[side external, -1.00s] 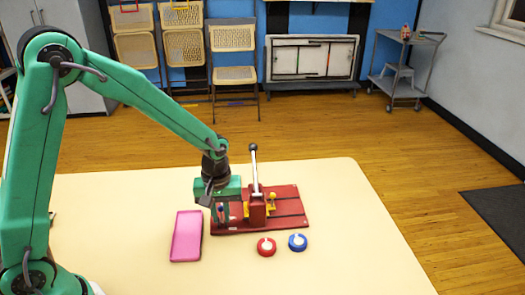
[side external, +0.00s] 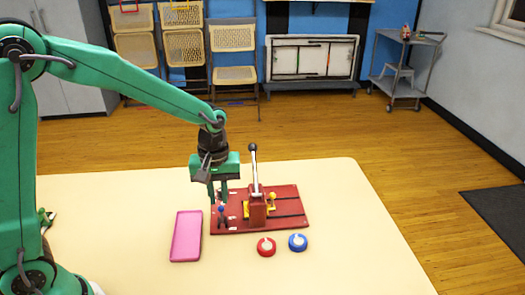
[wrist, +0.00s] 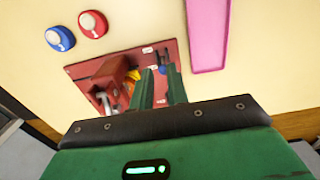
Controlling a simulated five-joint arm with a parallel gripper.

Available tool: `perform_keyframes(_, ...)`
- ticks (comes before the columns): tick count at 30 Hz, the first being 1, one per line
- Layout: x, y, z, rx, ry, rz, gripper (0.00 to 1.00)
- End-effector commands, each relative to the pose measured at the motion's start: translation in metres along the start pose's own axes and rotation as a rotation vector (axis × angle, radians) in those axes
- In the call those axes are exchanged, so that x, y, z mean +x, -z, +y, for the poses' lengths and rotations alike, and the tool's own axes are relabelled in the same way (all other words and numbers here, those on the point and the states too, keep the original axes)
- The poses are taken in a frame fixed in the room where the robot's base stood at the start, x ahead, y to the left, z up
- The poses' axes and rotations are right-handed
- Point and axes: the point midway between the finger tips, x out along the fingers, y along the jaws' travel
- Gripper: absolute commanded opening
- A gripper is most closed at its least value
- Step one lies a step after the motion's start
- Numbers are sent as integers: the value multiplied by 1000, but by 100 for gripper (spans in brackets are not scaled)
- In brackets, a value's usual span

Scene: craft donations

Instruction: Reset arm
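My gripper (side external: 217,198) is above the left end of the red board (side external: 290,205), pointing down. Its two green fingers stand apart with nothing between them. In the wrist view the gripper (wrist: 162,78) also shows a gap between its fingers. A small blue-knobbed peg or lever (side external: 222,212) stands on the board just below the fingertips. A red block with a long, black-tipped lever (side external: 255,170) stands mid-board, the lever nearly upright. A yellow knob (side external: 272,199) sits on the block's right side.
A pink tray (side external: 186,236), seemingly empty, lies left of the board. A red round piece (side external: 266,247) and a blue round piece (side external: 298,242) lie in front of the board. The right and front of the cream table (side external: 350,220) are clear.

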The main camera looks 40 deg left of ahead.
Motion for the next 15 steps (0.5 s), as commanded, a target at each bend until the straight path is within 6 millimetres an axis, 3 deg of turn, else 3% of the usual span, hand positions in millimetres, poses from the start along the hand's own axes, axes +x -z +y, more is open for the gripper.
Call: perform_keyframes(15,-8,-1,-3,20,-12,9,16)
